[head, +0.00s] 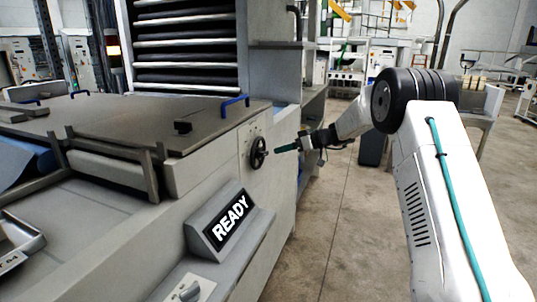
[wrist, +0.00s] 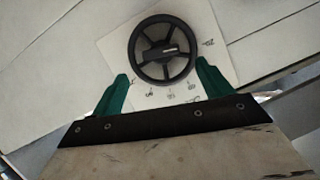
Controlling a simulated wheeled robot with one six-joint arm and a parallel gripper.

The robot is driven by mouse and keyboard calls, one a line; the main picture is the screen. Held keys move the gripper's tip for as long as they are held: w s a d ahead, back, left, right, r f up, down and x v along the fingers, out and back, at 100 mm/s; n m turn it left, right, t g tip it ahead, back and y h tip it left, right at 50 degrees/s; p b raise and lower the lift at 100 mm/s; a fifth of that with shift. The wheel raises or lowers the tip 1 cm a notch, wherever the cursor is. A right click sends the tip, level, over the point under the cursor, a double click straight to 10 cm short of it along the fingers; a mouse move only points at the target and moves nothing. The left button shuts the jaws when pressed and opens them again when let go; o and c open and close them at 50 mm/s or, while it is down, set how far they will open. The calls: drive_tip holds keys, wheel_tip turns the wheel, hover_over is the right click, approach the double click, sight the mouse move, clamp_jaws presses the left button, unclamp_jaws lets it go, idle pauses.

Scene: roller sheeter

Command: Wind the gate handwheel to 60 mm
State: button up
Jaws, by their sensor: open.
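The gate handwheel (head: 258,152) is a black spoked wheel on the end face of the grey machine. In the wrist view the handwheel (wrist: 162,48) shows face-on at the top, over a pale scale plate (wrist: 215,65) with small marks that are too blurred to read. My gripper (head: 287,148) is just right of the wheel in the head view, pointing at it. In the wrist view its green fingers (wrist: 162,82) are spread wide, one at each lower side of the wheel. The gripper is open with nothing between the fingers, and I cannot tell whether they touch the rim.
A display (head: 230,218) reading READY sits on the machine's front, with a knob (head: 190,291) below. A flat grey lid with blue handles (head: 235,104) covers the machine top. A rack (head: 185,45) stands behind. Open floor (head: 345,230) lies right of the machine.

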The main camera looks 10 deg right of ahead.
sight(266, 153)
drive_tip(key=x, duration=0.7)
drive_tip(key=shift+a, duration=0.2)
drive_tip(key=c, duration=1)
